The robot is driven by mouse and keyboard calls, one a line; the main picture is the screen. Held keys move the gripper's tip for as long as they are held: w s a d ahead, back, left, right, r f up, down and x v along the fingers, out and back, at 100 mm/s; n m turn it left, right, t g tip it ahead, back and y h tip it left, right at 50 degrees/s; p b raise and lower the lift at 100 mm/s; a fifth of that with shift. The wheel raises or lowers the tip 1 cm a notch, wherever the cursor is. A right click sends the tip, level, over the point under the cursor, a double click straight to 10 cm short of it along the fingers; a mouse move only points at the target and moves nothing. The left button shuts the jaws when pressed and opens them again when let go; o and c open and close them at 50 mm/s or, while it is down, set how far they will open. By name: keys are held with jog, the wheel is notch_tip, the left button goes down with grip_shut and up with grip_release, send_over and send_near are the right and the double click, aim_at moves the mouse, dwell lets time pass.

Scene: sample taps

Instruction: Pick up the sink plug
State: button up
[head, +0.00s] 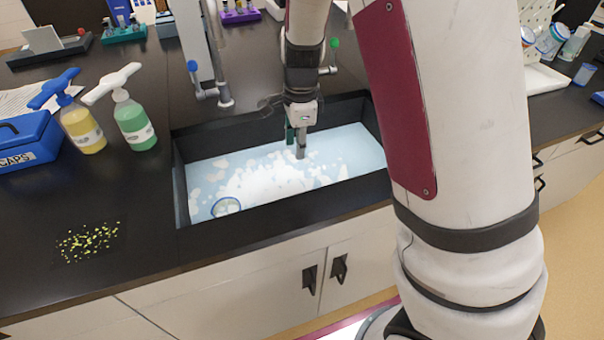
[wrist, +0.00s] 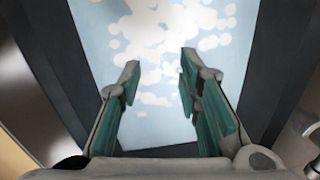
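The sink plug does not show in either view. The black sink (head: 300,207) holds pale blue water (head: 345,150) with white foam patches, which hide most of the bottom. My gripper (head: 296,147) points down over the far middle part of the sink, inside its rim. I cannot tell whether the fingertips touch the water. In the wrist view my gripper (wrist: 159,72) is open, its two green-padded fingers apart with only foam and water seen between them. A round, clear, blue-rimmed thing (head: 226,206) lies in the near left corner of the sink.
Soap bottles with yellow (head: 83,130) and green (head: 135,122) liquid stand left of the sink, near a blue box (head: 28,140). A tap (head: 215,90) rises behind the sink. Yellow-green bits (head: 88,242) lie on the front left counter.

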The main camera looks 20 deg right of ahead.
notch_tip(320, 180, down, 2)
jog(key=d, duration=0.1)
jog(key=b, duration=0.2)
send_near(297, 186)
jog(key=shift+s+d+f+m, duration=0.35)
jog(key=shift+s+f+m, duration=0.05)
jog(key=shift+f, duration=0.05)
jog(key=shift+w+d+f, duration=0.1)
jog(key=shift+d+f, duration=0.05)
jog(key=shift+f, duration=1.2)
jog(key=shift+w+d+f, duration=0.1)
jog(key=shift+d+f, duration=0.05)
jog(key=shift+f, duration=1.15)
grip_shut()
